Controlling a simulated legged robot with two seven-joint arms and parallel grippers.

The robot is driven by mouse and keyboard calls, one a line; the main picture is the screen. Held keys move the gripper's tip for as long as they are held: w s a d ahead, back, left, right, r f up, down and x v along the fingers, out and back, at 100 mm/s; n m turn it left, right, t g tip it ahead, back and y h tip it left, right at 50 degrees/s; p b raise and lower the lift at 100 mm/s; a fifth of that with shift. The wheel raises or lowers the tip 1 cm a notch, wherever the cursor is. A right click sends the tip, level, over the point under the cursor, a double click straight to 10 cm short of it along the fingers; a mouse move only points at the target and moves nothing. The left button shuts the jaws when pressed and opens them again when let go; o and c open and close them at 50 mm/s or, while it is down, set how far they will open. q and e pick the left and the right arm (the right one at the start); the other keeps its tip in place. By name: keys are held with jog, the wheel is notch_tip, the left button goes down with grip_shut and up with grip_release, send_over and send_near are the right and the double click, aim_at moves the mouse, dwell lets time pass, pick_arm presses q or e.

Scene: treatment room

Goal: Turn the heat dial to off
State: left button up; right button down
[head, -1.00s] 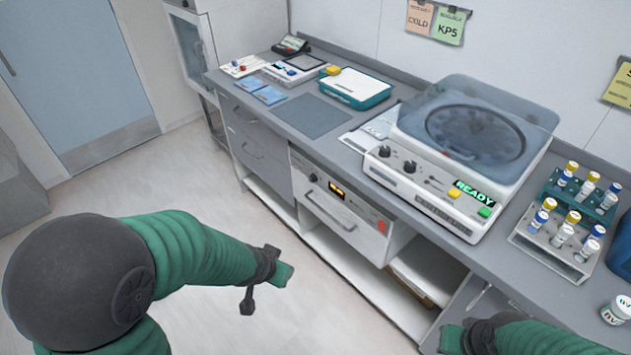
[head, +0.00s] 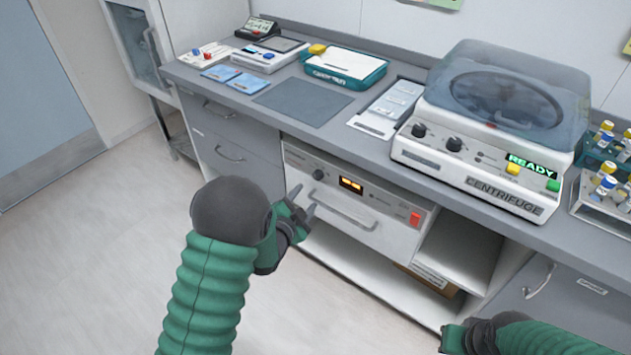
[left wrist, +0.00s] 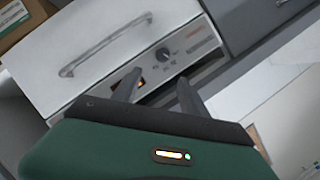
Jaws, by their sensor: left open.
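The heat dial (head: 318,174) is a small dark knob at the upper left of the white warming unit's front panel. The dial also shows in the left wrist view (left wrist: 163,53), with small markings around it; its exact setting is too small to read. My left gripper (head: 304,204) is open and empty, in front of the panel just below the dial. In the left wrist view its two fingers (left wrist: 158,80) are spread, and the dial lies beyond the tips, apart from them. My right gripper (head: 458,338) is at the bottom edge, its jaws unclear.
The unit (head: 352,220) has an orange display (head: 351,185), a drawer handle and a red switch (head: 415,218). The centrifuge (head: 478,160) on the counter above has two dark knobs of its own. Open shelves lie below; the floor at left is clear.

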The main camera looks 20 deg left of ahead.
pick_arm(q)
send_near(316, 178)
jog(key=d, duration=0.1)
jog(key=w, duration=0.2)
jog(key=w+a+f+b, duration=0.1)
jog(key=w, duration=0.1)
jog(key=w+f, duration=0.1)
jog(key=w, duration=0.1)
jog(key=shift+a+b, duration=0.3)
jog(key=shift+b, duration=0.1)
jog(key=shift+w+d, duration=0.2)
jog(key=shift+w, duration=0.3)
jog(key=shift+w+d, duration=0.15)
jog(key=shift+w, duration=0.3)
jog(key=shift+d+r, duration=0.15)
jog(key=shift+d, duration=0.4)
jog(key=shift+a, duration=0.5)
jog(key=c, duration=0.7)
grip_shut()
jog(key=shift+d, duration=0.2)
pick_arm(e)
jog(key=shift+a+x, duration=0.2)
jog(key=shift+x, duration=1)
